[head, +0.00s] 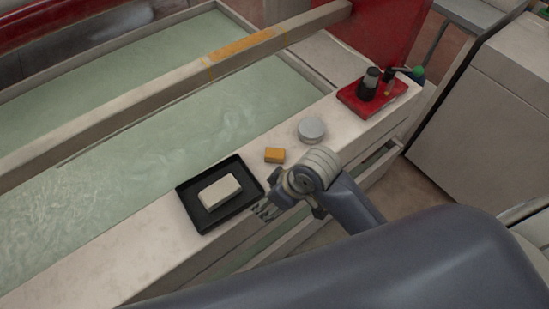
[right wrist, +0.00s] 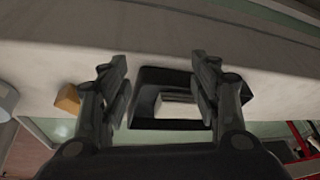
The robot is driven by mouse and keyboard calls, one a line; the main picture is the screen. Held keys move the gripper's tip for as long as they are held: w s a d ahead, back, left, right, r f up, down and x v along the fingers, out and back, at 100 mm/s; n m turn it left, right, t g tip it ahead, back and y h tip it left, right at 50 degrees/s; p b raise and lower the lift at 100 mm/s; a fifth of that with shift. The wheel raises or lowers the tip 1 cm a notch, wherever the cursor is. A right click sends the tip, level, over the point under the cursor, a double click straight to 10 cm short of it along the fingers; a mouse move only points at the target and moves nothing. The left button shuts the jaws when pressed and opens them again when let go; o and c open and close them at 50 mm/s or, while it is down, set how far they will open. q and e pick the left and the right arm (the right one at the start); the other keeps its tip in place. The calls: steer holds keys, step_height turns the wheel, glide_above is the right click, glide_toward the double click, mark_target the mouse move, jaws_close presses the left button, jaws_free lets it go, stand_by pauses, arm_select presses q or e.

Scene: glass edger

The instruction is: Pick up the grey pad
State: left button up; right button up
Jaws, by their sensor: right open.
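A pale grey, rectangular pad (head: 219,192) lies flat in a shallow black tray (head: 183,207) on the light ledge. My right gripper (head: 264,211) is just to the right of the tray, above the ledge's front edge, with its fingers pointing toward the tray side. In the right wrist view my right gripper (right wrist: 160,75) is open and empty. The pad (right wrist: 178,107) and black tray (right wrist: 150,77) show beyond and between its fingers, and the right finger hides part of the tray. The pad is not touched. My left gripper is not in view.
An orange block (head: 274,155) and a round grey tin (head: 311,129) stand on the ledge right of the tray.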

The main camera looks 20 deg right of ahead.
mark_target(277, 153)
steer(key=w+n, duration=0.1)
steer(key=w, duration=0.1)
steer(key=w+a+r+n+g, duration=0.1)
steer(key=w, duration=0.1)
steer(key=w+r+n, duration=0.1)
steer(key=w+n, duration=0.1)
steer(key=w, duration=0.1)
steer(key=shift+w+a+g+h, duration=0.1)
steer(key=shift+a+g+h, duration=0.15)
steer(key=shift+g+h, duration=0.05)
steer(key=w+d+r+n+g+h, duration=0.1)
steer(key=w+d+r+n+h, duration=0.15)
steer(key=w+d+r, duration=0.45)
steer(key=shift+m, duration=0.45)
steer(key=f, duration=0.8)
steer(key=d+f, duration=0.1)
steer(key=f, duration=0.3)
steer(key=shift+w, duration=0.4)
steer(key=shift+r, duration=0.1)
steer(key=c, duration=0.9)
steer(key=shift+r, duration=0.1)
steer(key=shift+r, duration=0.2)
steer(key=r, duration=0.3)
steer(key=shift+s, duration=0.25)
steer(key=s, duration=0.5)
steer(key=s+r, duration=0.1)
steer(key=s, duration=0.9)
steer(key=shift+s+d+r, duration=0.2)
steer(key=shift+s, duration=0.1)
